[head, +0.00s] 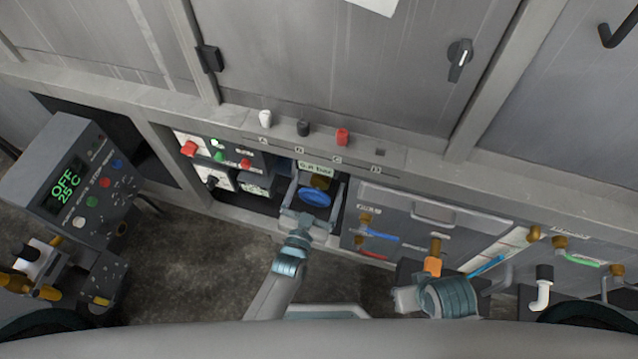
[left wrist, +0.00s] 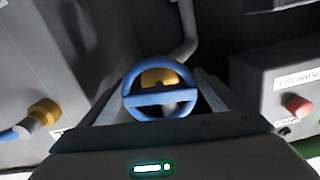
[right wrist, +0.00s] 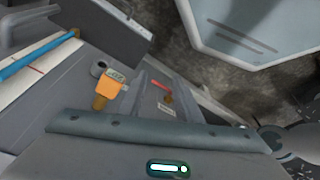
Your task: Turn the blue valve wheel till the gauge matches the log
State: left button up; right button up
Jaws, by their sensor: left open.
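The blue valve wheel (head: 315,197) sits in a recess of the low cabinet, in front of a brass fitting (head: 320,182). My left gripper (head: 318,186) is open, with a finger on each side of the wheel. In the left wrist view the blue wheel (left wrist: 160,99) shows as a ring with a crossbar between the spread fingers; I cannot tell whether they touch it. My right gripper (head: 405,299) is low at the right of the head view, its fingers not clear. I cannot make out a gauge dial. A white sheet (head: 375,4) is cut off at the top edge, its text unreadable.
A grey unit (head: 75,140) with a green "OFF 25 C" display stands at left. Switch boxes (head: 235,155) sit left of the wheel. A grey panel (head: 415,215) with coloured handles and an orange-tagged fitting (head: 432,265) is at right. A ledge (head: 320,140) runs above the recess.

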pick_arm(q)
jog(key=v, duration=1.6)
jog(key=shift+s, duration=0.35)
pick_arm(e)
jog(key=shift+w+f, duration=0.1)
jog(key=shift+f, duration=0.45)
pick_arm(q)
jog(key=shift+a+f, duration=0.1)
pick_arm(e)
jog(key=shift+a, duration=0.1)
pick_arm(q)
jog(key=s+a+f+n+g+y+p, duration=0.1)
jog(key=s+a+f+g+y+p, duration=0.1)
jog(key=s+a+f+g+p, duration=0.3)
jog(key=s+a+f+n+g+y+p, duration=0.2)
jog(key=s+a+f+g+p, duration=0.3)
jog(key=a+f, duration=0.4)
notch_tip(320, 180, down, 3)
jog(key=shift+a+f+g, duration=0.1)
jog(key=shift+a+g, duration=0.15)
jog(key=shift+g, duration=0.65)
pick_arm(e)
notch_tip(320, 180, down, 15)
jog(key=w+a+t, duration=0.1)
jog(key=a+t, duration=0.1)
jog(key=shift+w+a+f+y, duration=0.15)
jog(key=shift+w+y, duration=0.15)
jog(key=shift+y, duration=0.1)
pick_arm(q)
jog(key=shift+w+d, duration=0.1)
